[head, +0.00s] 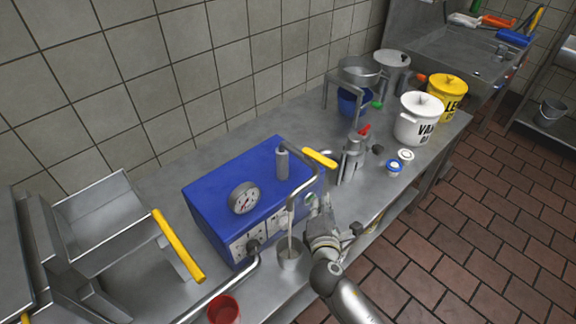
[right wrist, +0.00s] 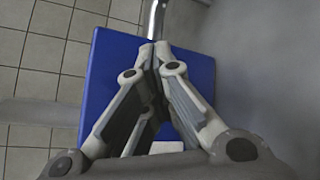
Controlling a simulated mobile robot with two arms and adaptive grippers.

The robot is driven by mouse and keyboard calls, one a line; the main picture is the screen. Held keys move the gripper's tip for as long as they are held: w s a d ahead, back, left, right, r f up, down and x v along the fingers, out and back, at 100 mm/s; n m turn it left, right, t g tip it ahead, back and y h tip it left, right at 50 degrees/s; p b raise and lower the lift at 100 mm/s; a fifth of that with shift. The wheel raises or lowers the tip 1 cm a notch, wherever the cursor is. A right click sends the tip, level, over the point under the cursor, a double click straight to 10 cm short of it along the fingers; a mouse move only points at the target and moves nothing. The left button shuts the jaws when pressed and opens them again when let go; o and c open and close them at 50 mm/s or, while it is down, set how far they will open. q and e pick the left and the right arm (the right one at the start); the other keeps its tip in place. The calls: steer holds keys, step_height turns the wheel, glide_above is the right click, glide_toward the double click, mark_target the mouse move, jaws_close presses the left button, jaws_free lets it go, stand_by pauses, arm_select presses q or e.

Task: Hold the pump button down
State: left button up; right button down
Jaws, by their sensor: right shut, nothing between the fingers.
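The pump is a blue box (head: 225,190) on the steel counter, with a round gauge (head: 244,198) and a front panel of switches and sockets. My right gripper (head: 318,206) is shut and empty, with its fingertips at the right end of the pump's front. The pump button is hidden, apparently behind the fingers; I cannot tell whether it is pressed. In the right wrist view the closed fingertips (right wrist: 154,48) point at the blue box (right wrist: 190,70). A thin pale line runs from the bent spout (head: 291,203) into a small metal cup (head: 289,258). My left gripper is not in view.
A yellow-handled lever (head: 320,158) stands above the pump's right end. A metal tray with a yellow handle (head: 178,245) is at left, a red cup (head: 224,310) in front. White (head: 415,125) and yellow (head: 446,90) pots stand farther right. Open floor lies right of the counter.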

steer(key=shift+s+d, duration=0.5)
steer(key=shift+s, duration=0.15)
steer(key=shift+s+d+p, duration=0.25)
steer(key=shift+s+d, duration=0.55)
steer(key=shift+s, duration=0.2)
steer(key=shift+s+d+p, duration=0.25)
steer(key=shift+s+d, duration=0.5)
steer(key=shift+s, duration=0.25)
